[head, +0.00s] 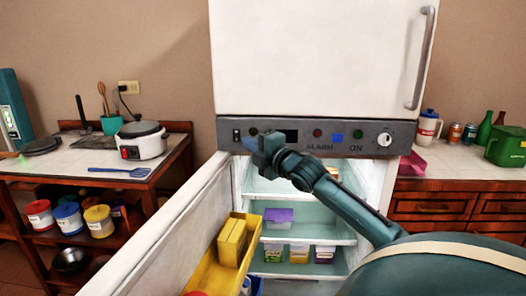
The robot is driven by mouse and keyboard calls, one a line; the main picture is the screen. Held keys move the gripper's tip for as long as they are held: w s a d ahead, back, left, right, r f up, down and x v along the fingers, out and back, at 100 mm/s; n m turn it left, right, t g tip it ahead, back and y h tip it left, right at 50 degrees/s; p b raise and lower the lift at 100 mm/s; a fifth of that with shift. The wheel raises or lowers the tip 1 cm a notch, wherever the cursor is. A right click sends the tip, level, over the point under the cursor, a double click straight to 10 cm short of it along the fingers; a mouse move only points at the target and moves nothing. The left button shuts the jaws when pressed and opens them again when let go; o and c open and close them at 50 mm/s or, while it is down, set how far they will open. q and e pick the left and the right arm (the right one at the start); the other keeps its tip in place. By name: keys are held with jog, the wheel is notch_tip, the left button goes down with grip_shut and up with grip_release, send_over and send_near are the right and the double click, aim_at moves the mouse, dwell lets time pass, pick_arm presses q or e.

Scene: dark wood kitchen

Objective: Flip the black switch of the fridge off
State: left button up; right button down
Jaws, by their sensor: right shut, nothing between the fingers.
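The white fridge (320,60) stands in the middle of the head view. A grey control panel (345,148) runs across it below the upper door. A small black switch (236,135) sits at the panel's left end. My right gripper (250,143) is shut and empty in front of the panel, just right of the switch. Its arm comes in from the lower right. I cannot tell whether the fingertips touch the panel. The gripper hides part of the panel's lower edge. My left gripper is not in view.
The lower fridge door (165,232) stands open to the left, with a yellow door shelf (215,270). Food boxes stand on the inner shelves. A table with a rice cooker (140,140) is at left. A counter (450,160) with bottles is at right.

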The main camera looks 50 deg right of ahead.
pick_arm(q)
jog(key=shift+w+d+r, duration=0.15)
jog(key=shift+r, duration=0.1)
pick_arm(e)
jog(key=s, duration=0.4)
jog(key=shift+s+a+r, duration=0.3)
jog(key=shift+s, duration=0.1)
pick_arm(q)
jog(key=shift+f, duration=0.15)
